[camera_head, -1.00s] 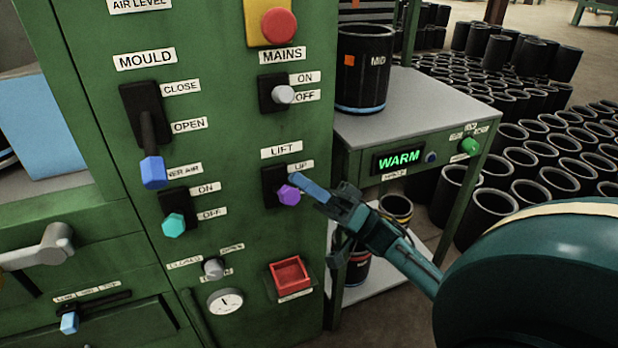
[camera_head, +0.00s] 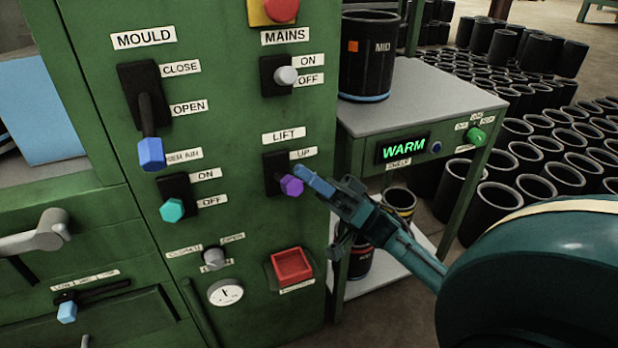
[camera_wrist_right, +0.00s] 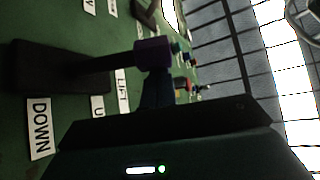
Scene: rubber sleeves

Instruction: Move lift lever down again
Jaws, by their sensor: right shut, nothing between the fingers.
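The lift lever has a purple knob (camera_head: 291,185) on a black plate (camera_head: 270,170) of the green panel, under the LIFT and UP labels. My right gripper (camera_head: 308,179) is shut and empty, with its blue fingertips just above and right of the knob. In the right wrist view, the knob (camera_wrist_right: 153,55) is on its dark stem, close to the blue fingers (camera_wrist_right: 157,92). Whether they touch is not clear. The DOWN label (camera_wrist_right: 39,128) shows there, but is covered in the head view. My left gripper is not in view.
The mould lever's blue knob (camera_head: 151,154) and a teal knob (camera_head: 172,209) are to the left. A grey table (camera_head: 420,95) with a black sleeve (camera_head: 367,55) stands right.

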